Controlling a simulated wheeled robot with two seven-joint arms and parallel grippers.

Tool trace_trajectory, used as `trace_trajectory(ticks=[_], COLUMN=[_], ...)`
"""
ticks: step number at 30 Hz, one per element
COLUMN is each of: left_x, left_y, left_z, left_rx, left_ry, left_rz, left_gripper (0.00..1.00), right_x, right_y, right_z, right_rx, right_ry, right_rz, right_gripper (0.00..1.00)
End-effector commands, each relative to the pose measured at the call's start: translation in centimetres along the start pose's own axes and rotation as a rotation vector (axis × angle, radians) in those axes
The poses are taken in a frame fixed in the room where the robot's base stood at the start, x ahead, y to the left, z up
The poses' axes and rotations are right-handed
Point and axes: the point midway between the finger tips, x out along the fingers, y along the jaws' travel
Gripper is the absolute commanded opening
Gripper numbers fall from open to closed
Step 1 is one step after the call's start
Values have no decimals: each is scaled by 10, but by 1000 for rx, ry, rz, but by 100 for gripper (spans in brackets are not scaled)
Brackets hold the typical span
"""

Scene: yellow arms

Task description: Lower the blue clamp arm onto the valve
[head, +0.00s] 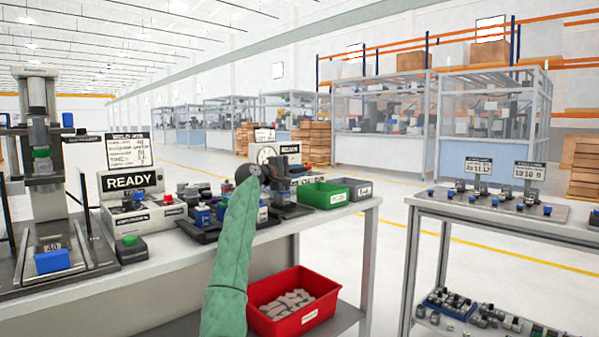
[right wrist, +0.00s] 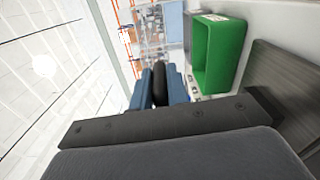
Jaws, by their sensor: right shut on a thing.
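My right arm, in a green sleeve, reaches up from the bottom of the head view to a dark clamp station at the right end of the bench. My right gripper (head: 268,172) is at the top of that station. In the right wrist view, its two blue fingers (right wrist: 160,90) are shut on a black rounded piece (right wrist: 160,72), which looks like the clamp arm's handle. The blue of the clamp arm cannot be told apart from the fingers. The valve under it is hidden or too small to make out. My left gripper is not in view.
A green bin (head: 322,195) and a grey bin (head: 353,188) stand just right of the station. A dial gauge (head: 266,154) and sign are behind it. A red bin (head: 252,293) of grey parts sits below. Fixtures and a press (head: 42,160) fill the bench's left.

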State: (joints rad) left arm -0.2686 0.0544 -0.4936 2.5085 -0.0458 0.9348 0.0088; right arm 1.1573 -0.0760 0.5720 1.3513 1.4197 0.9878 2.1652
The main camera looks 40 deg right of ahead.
Motion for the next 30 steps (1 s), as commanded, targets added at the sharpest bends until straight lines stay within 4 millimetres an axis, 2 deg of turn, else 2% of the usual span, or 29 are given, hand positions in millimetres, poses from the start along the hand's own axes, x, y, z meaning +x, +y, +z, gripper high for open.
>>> trace_trajectory(ticks=[6,19,20,23,30], left_x=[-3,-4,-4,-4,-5], left_y=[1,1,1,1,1], left_z=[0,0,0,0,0], left_rx=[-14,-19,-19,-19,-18], left_ry=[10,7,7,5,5], left_rz=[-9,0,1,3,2], left_gripper=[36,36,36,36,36], right_x=[0,0,0,0,0], right_y=[-9,-10,-10,-10,-10], right_z=[-8,-9,-9,-9,-8], right_rx=[0,-1,-1,-1,-1], right_ry=[2,2,2,2,1], right_rz=[-1,-1,-1,-1,0], right_gripper=[0,0,18,37,37])
